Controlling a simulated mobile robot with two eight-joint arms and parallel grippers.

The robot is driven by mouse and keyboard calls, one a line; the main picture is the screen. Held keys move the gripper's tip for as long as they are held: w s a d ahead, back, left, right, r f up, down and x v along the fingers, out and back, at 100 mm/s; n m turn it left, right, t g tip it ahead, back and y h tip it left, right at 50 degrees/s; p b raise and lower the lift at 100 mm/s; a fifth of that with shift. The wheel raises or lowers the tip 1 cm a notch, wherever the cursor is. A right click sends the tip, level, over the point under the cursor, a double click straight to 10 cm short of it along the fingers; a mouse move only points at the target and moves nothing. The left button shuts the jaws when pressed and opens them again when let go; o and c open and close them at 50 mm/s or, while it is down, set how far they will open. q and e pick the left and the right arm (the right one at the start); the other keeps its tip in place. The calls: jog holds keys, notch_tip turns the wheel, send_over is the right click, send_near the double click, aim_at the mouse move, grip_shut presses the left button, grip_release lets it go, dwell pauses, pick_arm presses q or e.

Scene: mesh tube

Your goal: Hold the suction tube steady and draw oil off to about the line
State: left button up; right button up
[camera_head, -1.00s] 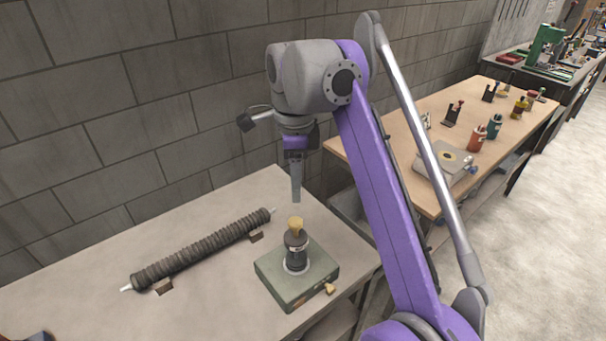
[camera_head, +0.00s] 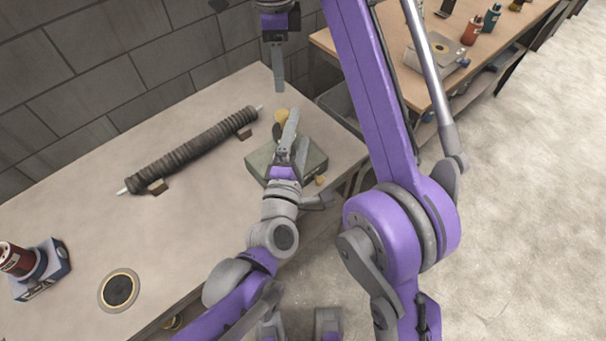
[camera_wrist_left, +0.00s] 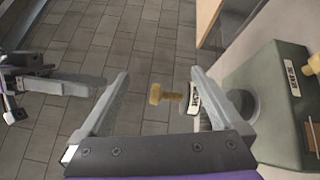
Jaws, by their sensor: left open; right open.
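A dark cylindrical vessel (camera_head: 277,131) with a yellow top (camera_head: 281,114) stands on a green box (camera_head: 259,159). In the left wrist view the yellow top (camera_wrist_left: 157,94) shows between my open fingers, with the vessel's white label (camera_wrist_left: 193,98) partly behind one finger. My left gripper (camera_head: 296,139) is open at the vessel; I cannot tell whether it touches. My right gripper (camera_head: 279,84) hangs pointing down just above the yellow top, open and apart from it. The oil level and any line are not visible. A dark ribbed tube (camera_head: 190,152) lies across small rests on the table.
The table (camera_head: 75,225) also holds a blue box with a red can (camera_head: 40,268) and a dark round dish (camera_head: 119,290). The wall is close behind. A second bench (camera_head: 480,50) with bottles stands at the upper right.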

pick_arm(q)
jog(key=s+f+n+y, duration=0.2)
jog(key=f+n+y, duration=0.35)
jog(key=n, duration=0.55)
jog(key=s+f+n+y, duration=0.2)
jog(key=f+n+y, duration=0.3)
jog(key=n, duration=0.7)
jog(key=shift+g+y, duration=0.4)
jog(key=shift+y, duration=0.05)
jog(key=x, duration=0.7)
jog(key=r+x, duration=0.1)
jog(key=x, duration=0.2)
jog(key=shift+w+d, duration=0.15)
jog(key=shift+w, duration=0.1)
jog(key=c, duration=1.6)
